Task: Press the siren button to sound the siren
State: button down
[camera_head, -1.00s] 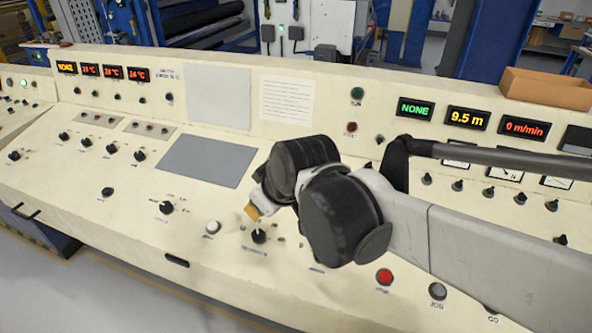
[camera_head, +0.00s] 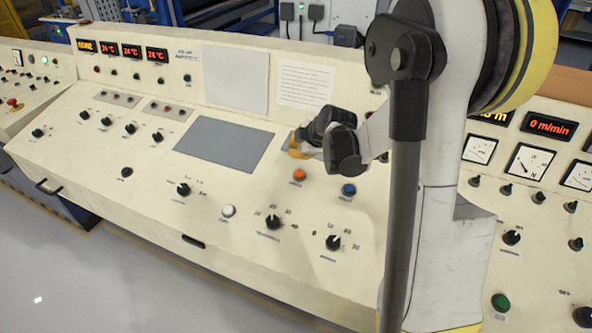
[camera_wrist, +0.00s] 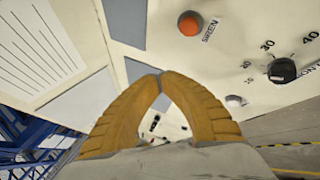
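The siren button is an orange-red round button (camera_head: 299,175) on the sloped cream console, right of the grey panel. In the wrist view the same button (camera_wrist: 190,23) is at the top, with a label beside it that seems to read "SIREN". My gripper (camera_head: 294,149) has yellow-orange fingers and is just above and slightly left of the button in the head view. In the wrist view my gripper's fingertips (camera_wrist: 161,75) meet, with nothing between them. The button is clear of the fingers there, up and to the right. The exact gap is hard to judge.
A blue button (camera_head: 348,189) is right of the siren button. A white button (camera_head: 228,211) and black knobs (camera_head: 273,222) are below it. The flat grey panel (camera_head: 224,146) lies to the left. My arm hides part of the console's right side.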

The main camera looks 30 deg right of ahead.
aim_at(297, 173)
dwell(0.3)
jog(key=f+b, duration=0.2)
jog(key=f, duration=0.1)
jog(key=d+f+b, duration=0.1)
jog(key=f+b, duration=0.1)
jog(key=w+f+b, duration=0.1)
jog(key=f+b, duration=0.1)
jog(key=f, duration=0.1)
jog(key=shift+w+d+f, duration=0.1)
jog(key=shift+d+f, duration=0.2)
jog(key=shift+f+b, duration=0.1)
jog(key=shift+b, duration=0.2)
dwell(1.0)
jog(key=shift+w+f+b, duration=0.1)
jog(key=shift+f+b, duration=0.2)
jog(key=shift+b, duration=0.05)
jog(key=shift+d+f+b, duration=0.15)
jog(key=shift+f+b, duration=0.25)
jog(key=shift+f, duration=0.05)
dwell(0.6)
jog(key=shift+r, duration=0.1)
jog(key=shift+r+p, duration=0.55)
jog(key=shift+r, duration=0.25)
